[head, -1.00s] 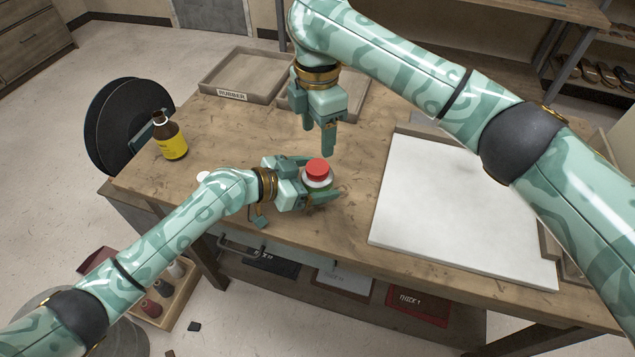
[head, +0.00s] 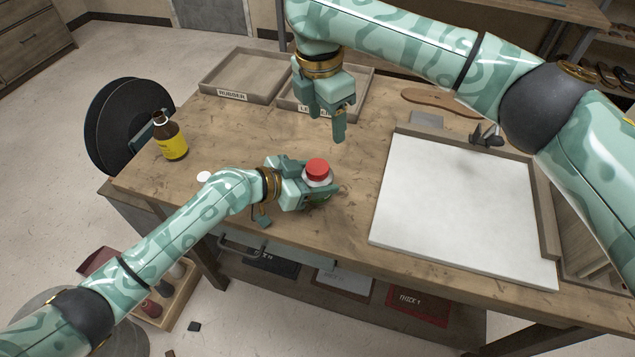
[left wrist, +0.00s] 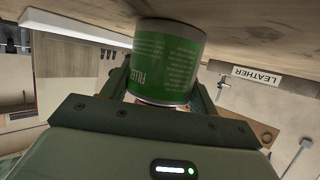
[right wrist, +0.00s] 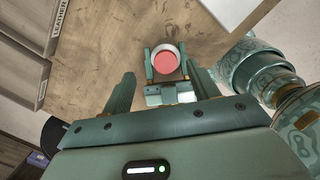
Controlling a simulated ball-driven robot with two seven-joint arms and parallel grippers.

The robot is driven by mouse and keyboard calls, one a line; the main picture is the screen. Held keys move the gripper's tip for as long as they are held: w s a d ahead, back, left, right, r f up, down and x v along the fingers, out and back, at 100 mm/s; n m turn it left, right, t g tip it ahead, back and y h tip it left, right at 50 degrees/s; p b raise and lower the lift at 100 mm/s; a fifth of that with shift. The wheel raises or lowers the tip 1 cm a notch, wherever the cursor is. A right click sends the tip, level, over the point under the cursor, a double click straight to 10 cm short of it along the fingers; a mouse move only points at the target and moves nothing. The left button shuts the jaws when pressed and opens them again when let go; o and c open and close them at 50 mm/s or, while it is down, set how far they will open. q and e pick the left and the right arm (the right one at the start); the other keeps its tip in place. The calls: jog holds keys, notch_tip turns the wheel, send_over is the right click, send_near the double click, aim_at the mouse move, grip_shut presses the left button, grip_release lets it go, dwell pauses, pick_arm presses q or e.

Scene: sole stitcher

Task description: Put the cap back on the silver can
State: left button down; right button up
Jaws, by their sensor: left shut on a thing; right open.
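A can (head: 317,182) stands upright on the workbench, with a red cap or top (head: 318,168) over a pale silver-white shoulder. The left wrist view shows its green label (left wrist: 165,62). My left gripper (head: 321,184) is shut around the can's sides from the left. In the right wrist view the red top (right wrist: 166,63) shows as a disc inside a pale rim, between the left gripper's fingers. I cannot tell whether it is fully seated. My right gripper (head: 328,138) is open and empty, pointing down above the bench behind the can. A small white disc (head: 204,176) lies on the bench.
A brown bottle (head: 170,137) with a yellow label stands at the bench's left. Trays marked RUBBER (head: 238,97) and LEATHER (head: 300,108) lie at the back. A white board (head: 460,210) covers the right side, with a brown sole (head: 430,98) behind it. Bench around the can is mostly clear.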

aim_at(317, 166)
jog(key=shift+s+a+f+n+g+y, duration=0.15)
jog(key=shift+s+f+n, duration=0.1)
jog(key=shift+f+n, duration=0.3)
jog(key=shift+s+a+f+n+g+y, duration=0.15)
jog(key=shift+s+f+n, duration=0.15)
jog(key=shift+n, duration=0.35)
jog(key=shift+s+a+f+n+y, duration=0.1)
jog(key=shift+a+n+y, duration=0.2)
jog(key=shift+a+n, duration=0.15)
jog(key=shift+f, duration=0.1)
jog(key=shift+f, duration=3.9)
jog(key=c, duration=1)
jog(key=m, duration=1.3)
jog(key=shift+m, duration=0.35)
